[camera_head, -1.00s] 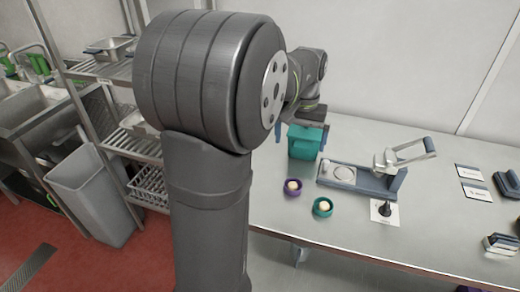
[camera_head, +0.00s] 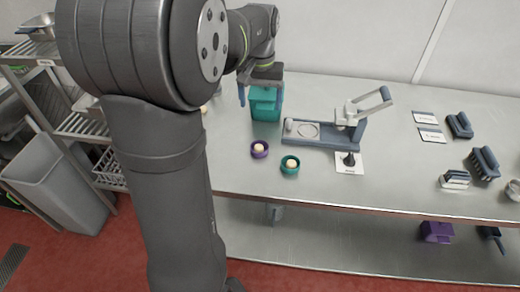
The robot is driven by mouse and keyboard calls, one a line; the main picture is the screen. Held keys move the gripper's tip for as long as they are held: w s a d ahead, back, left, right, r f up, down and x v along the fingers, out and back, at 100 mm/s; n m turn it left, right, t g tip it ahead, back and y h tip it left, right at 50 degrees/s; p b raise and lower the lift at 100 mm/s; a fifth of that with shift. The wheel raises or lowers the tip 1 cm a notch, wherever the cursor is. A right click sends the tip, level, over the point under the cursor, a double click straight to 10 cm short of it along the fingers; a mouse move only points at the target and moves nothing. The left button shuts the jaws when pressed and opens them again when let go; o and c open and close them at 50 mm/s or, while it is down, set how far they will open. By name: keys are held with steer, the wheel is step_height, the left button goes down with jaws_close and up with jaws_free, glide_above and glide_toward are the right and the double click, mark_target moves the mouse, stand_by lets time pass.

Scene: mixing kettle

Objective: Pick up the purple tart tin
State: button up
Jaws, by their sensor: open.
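The purple tart tin (camera_head: 258,154) is a small round tin on the steel table, with a pale ball of dough in it. A teal tart tin (camera_head: 289,170), also with a pale ball, stands just right of it and nearer the table's front edge. My gripper (camera_head: 261,104) is open and empty. It is behind the purple tin in the picture, in line with a teal box (camera_head: 265,112). I cannot tell whether it touches the box. No part of the purple tin's top is hidden.
A press with a raised lever handle (camera_head: 372,105) stands right of the tins, with a dark stamp (camera_head: 349,160) on a white card before it. Cards and brushes (camera_head: 484,163) lie at the right. The table's front middle is clear.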

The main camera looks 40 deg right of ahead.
steer(key=m, duration=1.1)
glide_above(258, 147)
steer(key=f, duration=1.2)
steer(key=shift+a+f, duration=0.2)
steer(key=shift+a, duration=0.2)
steer(key=f, duration=0.3)
steer(key=d+f, duration=0.1)
steer(key=f, duration=0.1)
steer(key=shift+w, duration=0.1)
steer(key=shift+a, duration=0.1)
steer(key=c, duration=1.1)
